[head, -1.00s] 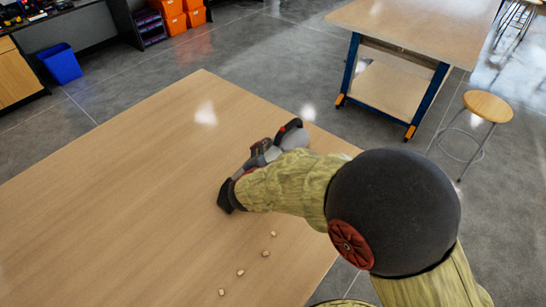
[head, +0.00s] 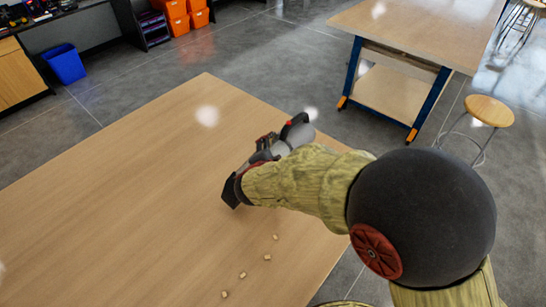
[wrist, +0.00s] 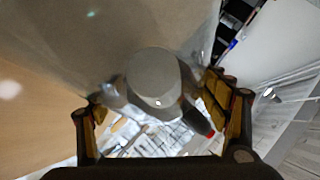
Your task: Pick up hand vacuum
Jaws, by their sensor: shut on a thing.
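The hand vacuum (head: 297,136), grey with a black and red end, shows past my forearm near the far right edge of the wooden table. My gripper (head: 268,150) is partly hidden by my arm in the head view. In the wrist view, its fingers (wrist: 156,98) stand on either side of the vacuum's rounded grey body (wrist: 153,76), shut on it. The vacuum's lower part is partly hidden. I cannot tell exactly how high it is above the table.
The wooden table (head: 130,190) is mostly clear, with several small light pieces (head: 243,275) near its front right. Beyond it stand a workbench (head: 420,30) with blue legs and a round stool (head: 489,111). A blue bin (head: 66,66) is at the far left.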

